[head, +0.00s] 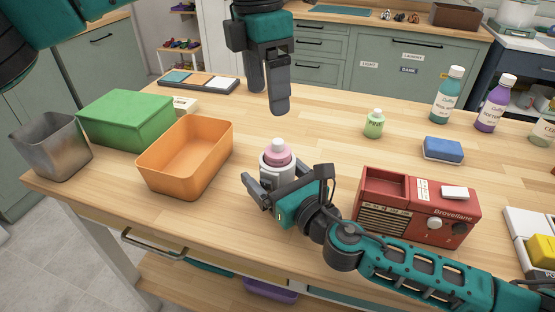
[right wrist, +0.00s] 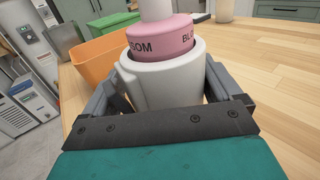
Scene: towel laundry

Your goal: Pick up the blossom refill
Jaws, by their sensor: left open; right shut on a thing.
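The blossom refill (head: 277,152) is a pink bottle with a white cap. It sits upright in a white cup-like holder (head: 268,173) on the table. In the right wrist view the refill (right wrist: 160,40) shows part of its lettering, and its lower part is hidden inside the holder (right wrist: 165,85). My right gripper (head: 275,181) is shut on the holder, with a finger on either side of it. It also shows in the right wrist view (right wrist: 160,95). My left gripper (head: 268,105) is open and empty above the refill, apart from it.
An orange bin (head: 186,160), a green box (head: 125,120) and a metal bin (head: 50,147) stand to the left. A red appliance (head: 415,210) stands right of the holder. A green PINE bottle (head: 374,125) and a blue sponge (head: 443,149) are farther back right.

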